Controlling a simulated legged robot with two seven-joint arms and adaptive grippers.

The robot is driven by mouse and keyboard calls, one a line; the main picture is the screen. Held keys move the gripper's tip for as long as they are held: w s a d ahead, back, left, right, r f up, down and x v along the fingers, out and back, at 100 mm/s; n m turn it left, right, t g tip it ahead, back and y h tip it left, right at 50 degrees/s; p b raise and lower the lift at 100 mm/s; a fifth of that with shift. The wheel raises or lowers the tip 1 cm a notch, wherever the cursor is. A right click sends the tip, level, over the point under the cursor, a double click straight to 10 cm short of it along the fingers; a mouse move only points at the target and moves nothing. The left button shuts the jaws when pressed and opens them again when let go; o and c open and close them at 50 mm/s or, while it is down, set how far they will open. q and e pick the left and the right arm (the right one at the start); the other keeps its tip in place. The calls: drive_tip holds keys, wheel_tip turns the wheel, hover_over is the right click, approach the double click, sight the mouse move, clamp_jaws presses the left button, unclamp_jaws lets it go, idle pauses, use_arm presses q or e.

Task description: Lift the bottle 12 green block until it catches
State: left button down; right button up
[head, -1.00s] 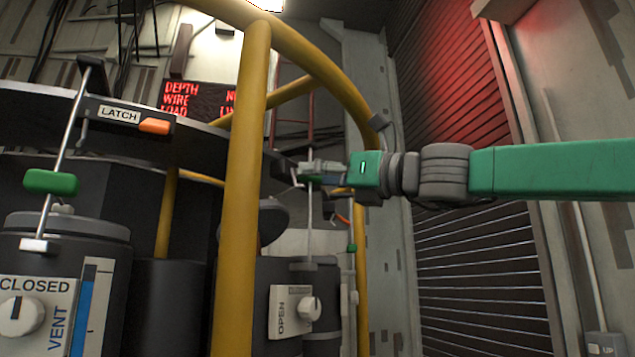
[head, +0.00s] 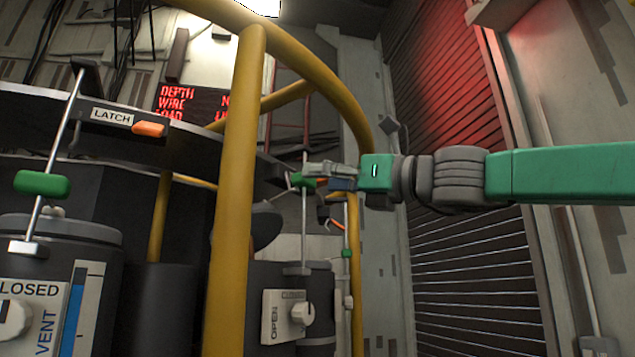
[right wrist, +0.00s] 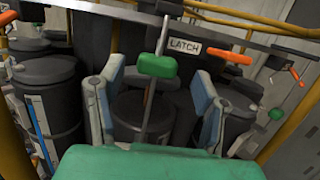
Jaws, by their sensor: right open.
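A green block (right wrist: 158,66) sits on an upright metal rod in the right wrist view, below a rail with a LATCH label. It shows between the spread fingers of my right gripper (right wrist: 155,88), with gaps on both sides. In the head view the right gripper (head: 322,176) is at the far rod, beside its green block (head: 303,180). The bottle (head: 325,280) below has an OPEN label and a white knob. No bottle number is readable. Whether the fingers touch the block cannot be told. My left gripper is out of view.
A yellow post (head: 236,200) and curved rail stand in front of the bottles. A nearer rod with another green block (head: 42,184) is at the left, under a LATCH plate with an orange tab (head: 148,128). A ribbed shutter (head: 465,270) is at the right.

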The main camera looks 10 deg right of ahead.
drive_tip(key=v, duration=0.6)
drive_tip(key=shift+s+d, duration=0.15)
drive_tip(key=shift+d, duration=0.05)
drive_tip(key=shift+a+f, duration=0.1)
idle(0.6)
